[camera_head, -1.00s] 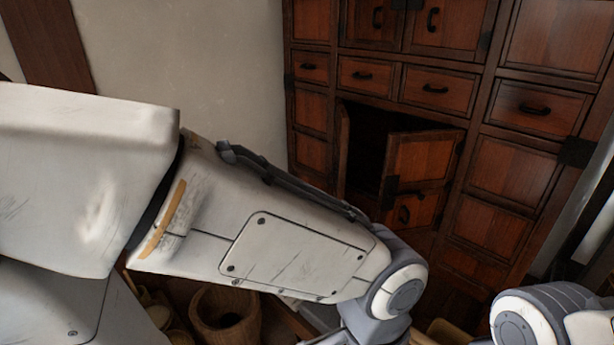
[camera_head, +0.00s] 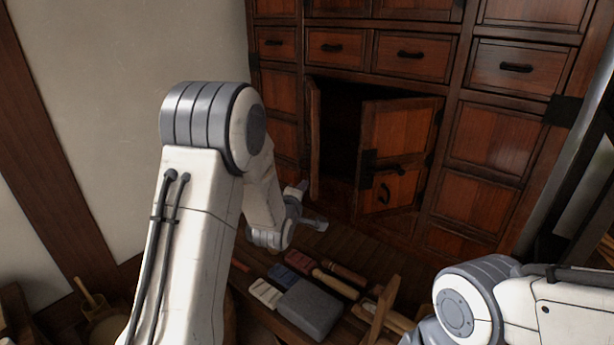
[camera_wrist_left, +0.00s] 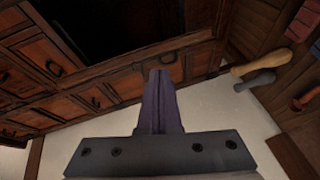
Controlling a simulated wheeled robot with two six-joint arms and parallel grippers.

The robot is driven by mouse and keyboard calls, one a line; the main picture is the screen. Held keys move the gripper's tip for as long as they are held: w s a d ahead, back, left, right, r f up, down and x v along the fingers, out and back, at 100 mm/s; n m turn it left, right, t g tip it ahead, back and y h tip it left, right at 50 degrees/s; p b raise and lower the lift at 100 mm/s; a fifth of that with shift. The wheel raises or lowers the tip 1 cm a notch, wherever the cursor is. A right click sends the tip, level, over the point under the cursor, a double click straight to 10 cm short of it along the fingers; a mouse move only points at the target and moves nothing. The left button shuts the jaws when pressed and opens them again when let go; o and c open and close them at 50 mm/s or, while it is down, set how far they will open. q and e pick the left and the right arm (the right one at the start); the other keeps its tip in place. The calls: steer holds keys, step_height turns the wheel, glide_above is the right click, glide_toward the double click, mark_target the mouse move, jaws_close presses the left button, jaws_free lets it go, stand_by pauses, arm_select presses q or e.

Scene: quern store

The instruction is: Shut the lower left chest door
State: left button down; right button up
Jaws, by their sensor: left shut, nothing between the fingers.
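The lower left chest door (camera_head: 315,140) stands open, swung outward and seen nearly edge-on at the left of the dark opening. The lower right door (camera_head: 398,140) also stands open, its face with a dark handle turned toward me. My left gripper (camera_head: 318,223) is low in front of the chest, just below the left door's bottom edge; I cannot tell if it touches the door. In the left wrist view its fingers (camera_wrist_left: 160,80) are shut and empty, below the chest's dark opening. My right gripper is out of view; only part of that arm shows.
Below the chest, a low surface holds a grey block (camera_head: 310,306), wooden-handled tools (camera_head: 335,284) and small coloured blocks. A wooden tub (camera_head: 105,325) stands at the lower left. A bare wall is left of the chest. Drawers (camera_head: 411,54) sit above the doors.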

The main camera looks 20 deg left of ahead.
arm_select(q)
steer(key=a+n+t+y, duration=0.1)
steer(key=a+n+t, duration=0.15)
steer(key=a, duration=0.25)
steer(key=w+d+p, duration=0.1)
steer(key=w+p, duration=0.1)
steer(key=w, duration=1)
steer(key=shift+d+g, duration=0.35)
steer(key=shift+d, duration=0.05)
steer(key=shift+f+n, duration=0.15)
steer(key=shift+n, duration=0.1)
